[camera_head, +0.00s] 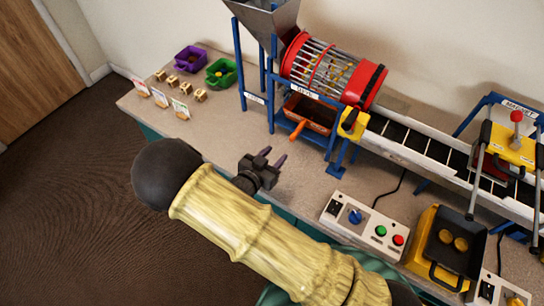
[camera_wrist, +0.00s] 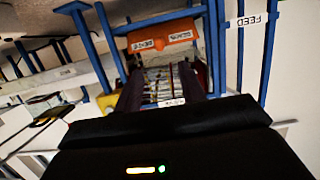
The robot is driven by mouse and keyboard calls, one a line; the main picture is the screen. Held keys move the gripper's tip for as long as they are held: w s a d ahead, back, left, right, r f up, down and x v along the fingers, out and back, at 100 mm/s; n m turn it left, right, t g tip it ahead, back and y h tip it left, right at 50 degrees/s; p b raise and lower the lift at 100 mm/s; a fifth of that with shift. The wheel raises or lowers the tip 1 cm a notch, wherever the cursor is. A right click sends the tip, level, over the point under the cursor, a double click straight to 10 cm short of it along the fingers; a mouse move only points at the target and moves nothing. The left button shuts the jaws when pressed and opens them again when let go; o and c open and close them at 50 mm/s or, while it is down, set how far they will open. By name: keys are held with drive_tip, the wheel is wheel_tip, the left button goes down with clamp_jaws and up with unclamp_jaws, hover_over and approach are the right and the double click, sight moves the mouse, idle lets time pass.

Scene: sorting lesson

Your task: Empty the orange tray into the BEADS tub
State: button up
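The orange tray (camera_head: 310,113) sits in the blue frame under the red-ended drum, its orange handle (camera_head: 297,131) sticking out at the front. In the wrist view an orange labelled part (camera_wrist: 160,36) shows beyond the fingers; its small lettering is hard to read. My gripper (camera_head: 274,156) is open and empty, in front of and to the left of the handle, apart from it. Its two dark fingers also show in the wrist view (camera_wrist: 160,88). A purple tub (camera_head: 190,58) and a green tub (camera_head: 221,73) stand at the back left. I cannot read which one is BEADS.
Several small wooden blocks (camera_head: 186,88) and picture cards (camera_head: 160,97) lie at the table's left end. A conveyor (camera_head: 425,150) runs right from the drum (camera_head: 330,72). A control box (camera_head: 365,220) and a yellow-and-black tray (camera_head: 430,255) stand at the front right. Bare tabletop lies left of the frame.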

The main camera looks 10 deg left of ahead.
sight(295, 132)
drive_tip(key=shift+b+x, duration=2.25)
drive_tip(key=shift+x, duration=4.6)
clamp_jaws()
drive_tip(key=shift+r+p, duration=0.45)
drive_tip(key=shift+r, duration=0.1)
drive_tip(key=shift+s+a, duration=0.1)
drive_tip(key=shift+s, duration=0.05)
drive_tip(key=f+p+v, duration=0.1)
drive_tip(key=f+v, duration=0.1)
drive_tip(key=v, duration=0.8)
drive_tip(key=s+f+p+v, duration=0.1)
drive_tip(key=f+p+v, duration=0.1)
drive_tip(key=v, duration=0.8)
drive_tip(key=shift+a+f, duration=0.2)
drive_tip(key=shift+f, duration=0.2)
drive_tip(key=shift+s, duration=0.1)
